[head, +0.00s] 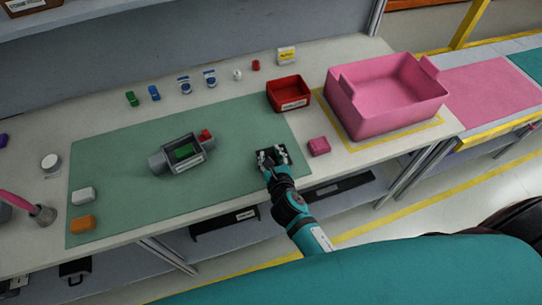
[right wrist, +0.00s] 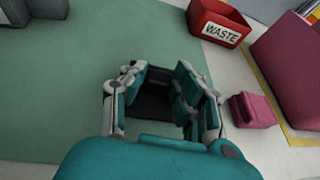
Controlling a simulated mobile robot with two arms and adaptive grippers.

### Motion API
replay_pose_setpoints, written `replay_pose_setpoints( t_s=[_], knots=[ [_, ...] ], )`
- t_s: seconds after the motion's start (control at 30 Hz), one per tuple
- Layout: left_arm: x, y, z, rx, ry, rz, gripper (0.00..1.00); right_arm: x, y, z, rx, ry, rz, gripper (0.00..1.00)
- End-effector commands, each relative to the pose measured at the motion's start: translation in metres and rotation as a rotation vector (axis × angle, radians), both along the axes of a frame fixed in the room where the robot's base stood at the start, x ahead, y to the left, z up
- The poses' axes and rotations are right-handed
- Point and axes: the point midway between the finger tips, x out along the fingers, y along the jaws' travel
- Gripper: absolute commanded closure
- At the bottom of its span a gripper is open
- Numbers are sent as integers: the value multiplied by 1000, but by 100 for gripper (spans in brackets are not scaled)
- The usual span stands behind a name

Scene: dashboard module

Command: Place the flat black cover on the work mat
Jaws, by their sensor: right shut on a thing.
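The flat black cover (head: 268,153) is at the right edge of the green work mat (head: 235,125), between the fingers of my right gripper (head: 273,158). In the right wrist view the gripper (right wrist: 165,100) is shut on the dark cover (right wrist: 153,104), whose near part the fingers partly hide. The cover looks about level and is over or on the mat; I cannot tell whether it touches. A grey housing (head: 181,155) with a green board inside stands on the mat to the left. My left gripper is not in view.
A pink block (head: 318,147) lies just right of the gripper. A red waste bin (head: 289,93) and a large pink bin (head: 385,100) stand behind. A white block (head: 83,195) and an orange block (head: 82,224) lie on the mat's left. The mat between is clear.

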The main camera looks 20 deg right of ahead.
Motion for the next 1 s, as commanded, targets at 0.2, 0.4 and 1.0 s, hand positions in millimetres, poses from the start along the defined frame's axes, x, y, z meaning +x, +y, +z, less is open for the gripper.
replay_pose_setpoints(
  t_s=[0.2,0.4,1.0],
  knots=[
    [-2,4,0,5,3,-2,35,0,0,0,-1,-1,0,100],
    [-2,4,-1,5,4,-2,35,0,0,-2,-1,-1,0,62],
    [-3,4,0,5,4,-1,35,-22,2,8,-2,1,1,48]
  ],
)
